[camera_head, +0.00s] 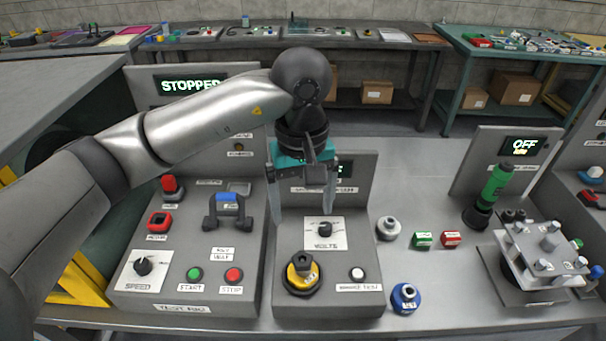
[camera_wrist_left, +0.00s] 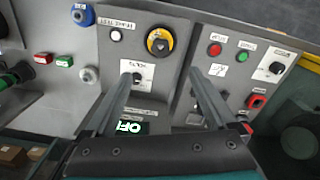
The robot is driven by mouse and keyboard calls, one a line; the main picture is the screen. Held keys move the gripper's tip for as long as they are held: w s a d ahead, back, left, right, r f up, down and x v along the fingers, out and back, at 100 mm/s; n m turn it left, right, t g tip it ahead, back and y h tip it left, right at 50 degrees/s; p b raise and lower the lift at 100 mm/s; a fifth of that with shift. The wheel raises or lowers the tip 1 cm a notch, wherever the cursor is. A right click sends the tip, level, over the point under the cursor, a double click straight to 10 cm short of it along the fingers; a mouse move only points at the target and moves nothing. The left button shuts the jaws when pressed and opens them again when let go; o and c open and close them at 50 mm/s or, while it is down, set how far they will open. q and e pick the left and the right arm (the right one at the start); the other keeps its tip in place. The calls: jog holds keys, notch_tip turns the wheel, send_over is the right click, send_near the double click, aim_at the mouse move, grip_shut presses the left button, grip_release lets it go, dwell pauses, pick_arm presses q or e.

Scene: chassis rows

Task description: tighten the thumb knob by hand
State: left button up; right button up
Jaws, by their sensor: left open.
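My left gripper (camera_head: 303,208) is open and empty above the middle console, its fingers pointing down; in the left wrist view its fingertips (camera_wrist_left: 160,78) are spread apart. Below it are a small black VOLTS knob (camera_head: 325,229) on a white plate and a yellow-and-black round knob (camera_head: 301,274). Both show in the wrist view, the VOLTS knob (camera_wrist_left: 138,78) near one finger and the yellow knob (camera_wrist_left: 158,42) beyond the fingertips. A clamp fixture (camera_head: 548,255) at the right has a metal plate with several silver heads and a blue knob (camera_head: 597,272). Which part is the thumb knob is unclear.
A test rig panel (camera_head: 185,255) with a blue-topped handle (camera_head: 228,204) stands at left. A grey round part (camera_head: 388,228), green block (camera_head: 422,240), red block (camera_head: 451,239) and blue ring (camera_head: 405,297) sit on the bench. A green cylinder (camera_head: 495,183) stands farther right.

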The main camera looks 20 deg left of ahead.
aim_at(302, 262)
pick_arm(q)
jog(key=shift+n, duration=0.3)
notch_tip(302, 262, down, 15)
jog(key=shift+d+f, duration=0.1)
jog(key=shift+f, duration=0.1)
jog(key=shift+c, duration=0.3)
jog(key=c, duration=1.3)
jog(key=o, duration=0.7)
jog(key=shift+c, duration=0.2)
jog(key=c, duration=0.6)
jog(key=shift+m+b, duration=1.7)
jog(key=shift+m, duration=0.2)
jog(key=shift+m+b, duration=0.65)
jog(key=shift+m, duration=0.05)
jog(key=shift+s, duration=0.1)
